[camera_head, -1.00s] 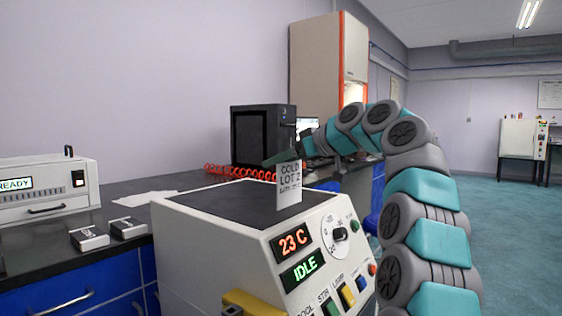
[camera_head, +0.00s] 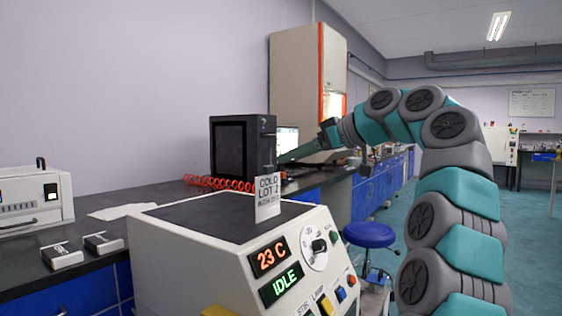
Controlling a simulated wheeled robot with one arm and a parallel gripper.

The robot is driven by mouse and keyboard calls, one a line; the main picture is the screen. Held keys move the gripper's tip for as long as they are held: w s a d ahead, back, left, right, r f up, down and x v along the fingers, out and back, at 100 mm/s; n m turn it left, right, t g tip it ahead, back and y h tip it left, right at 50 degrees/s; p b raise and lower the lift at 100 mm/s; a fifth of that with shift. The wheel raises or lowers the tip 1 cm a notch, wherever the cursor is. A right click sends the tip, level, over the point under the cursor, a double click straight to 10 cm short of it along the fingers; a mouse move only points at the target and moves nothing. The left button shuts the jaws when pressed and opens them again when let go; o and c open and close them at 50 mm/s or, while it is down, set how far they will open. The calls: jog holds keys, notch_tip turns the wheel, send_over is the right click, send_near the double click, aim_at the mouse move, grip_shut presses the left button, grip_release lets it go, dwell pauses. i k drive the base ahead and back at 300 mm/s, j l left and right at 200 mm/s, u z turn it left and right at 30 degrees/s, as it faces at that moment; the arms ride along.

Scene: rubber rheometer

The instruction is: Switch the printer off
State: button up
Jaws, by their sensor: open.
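A white box-shaped device (camera_head: 30,200), which appears to be the printer, stands on the dark bench at the left edge, partly cut off. A small black switch (camera_head: 51,191) is on its front; its on or off position is too small to tell. My gripper (camera_head: 290,155) is at the end of my arched arm, over the bench near the dark monitor-like box, far right of the white device. It is open, seen small and from the side, and nothing shows held in it.
A rheometer (camera_head: 245,260) with "23 C" and "IDLE" displays stands in front, a "COLD LOT 2" card (camera_head: 267,198) upright on top. Two small boxes (camera_head: 62,255) lie near the bench edge. A blue stool (camera_head: 369,235) stands right. Floor at right is open.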

aim_at(52, 191)
jog(key=u, duration=1.4)
